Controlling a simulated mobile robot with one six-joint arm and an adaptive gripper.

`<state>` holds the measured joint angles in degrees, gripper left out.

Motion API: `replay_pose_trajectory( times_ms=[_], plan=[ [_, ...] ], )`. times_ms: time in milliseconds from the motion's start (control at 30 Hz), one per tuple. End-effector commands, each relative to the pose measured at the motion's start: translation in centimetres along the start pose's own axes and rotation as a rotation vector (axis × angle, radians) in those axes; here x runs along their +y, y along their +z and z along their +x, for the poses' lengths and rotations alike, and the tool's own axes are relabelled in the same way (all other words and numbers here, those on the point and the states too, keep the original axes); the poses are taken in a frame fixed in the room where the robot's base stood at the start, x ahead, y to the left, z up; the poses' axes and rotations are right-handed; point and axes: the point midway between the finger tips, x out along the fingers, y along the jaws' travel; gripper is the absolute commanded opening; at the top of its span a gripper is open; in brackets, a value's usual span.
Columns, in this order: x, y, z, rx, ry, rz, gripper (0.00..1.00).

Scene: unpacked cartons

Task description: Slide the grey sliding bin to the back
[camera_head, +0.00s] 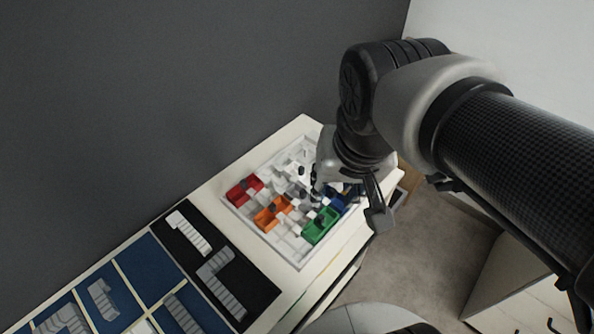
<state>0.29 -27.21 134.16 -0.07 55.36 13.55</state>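A white tray (299,262) with raised dividers lies on the pale table top. It holds a red bin (243,190), an orange bin (271,213), a green bin (320,226) and a blue bin (337,204). I cannot pick out the grey sliding bin for certain; it may be among the pale shapes or behind my gripper. My gripper (315,188) is over the far right part of the tray, close to the blue bin. The fingers are small and partly hidden by the wrist, so their opening and any contact are unclear.
A black panel (225,250) with grey stepped pieces lies left of the tray. A dark wall (180,90) rises behind the table. Floor (420,240) lies past the table's right edge.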

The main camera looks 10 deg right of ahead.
Motion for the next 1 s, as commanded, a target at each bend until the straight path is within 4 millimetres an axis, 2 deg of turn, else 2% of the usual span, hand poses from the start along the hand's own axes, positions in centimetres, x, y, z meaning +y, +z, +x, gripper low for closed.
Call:
replay_pose_trajectory(
  times_ms=[100, 267, 500, 600, 733, 1000],
  plan=[
    [-0.8, -3.6, 1.4, -0.062, 0.02, 0.134, 0.33],
    [-1.8, -8.2, 4.2, -0.13, 0.054, 0.317, 0.33],
    [-3.0, -13.4, 10.4, -0.217, 0.125, 0.576, 0.33],
    [-3.2, -14.7, 12.7, -0.24, 0.152, 0.654, 0.33],
    [-3.4, -15.5, 14.5, -0.256, 0.173, 0.716, 0.33],
    [-3.2, -15.1, 17.1, -0.263, 0.182, 0.737, 0.33]
  ],
)
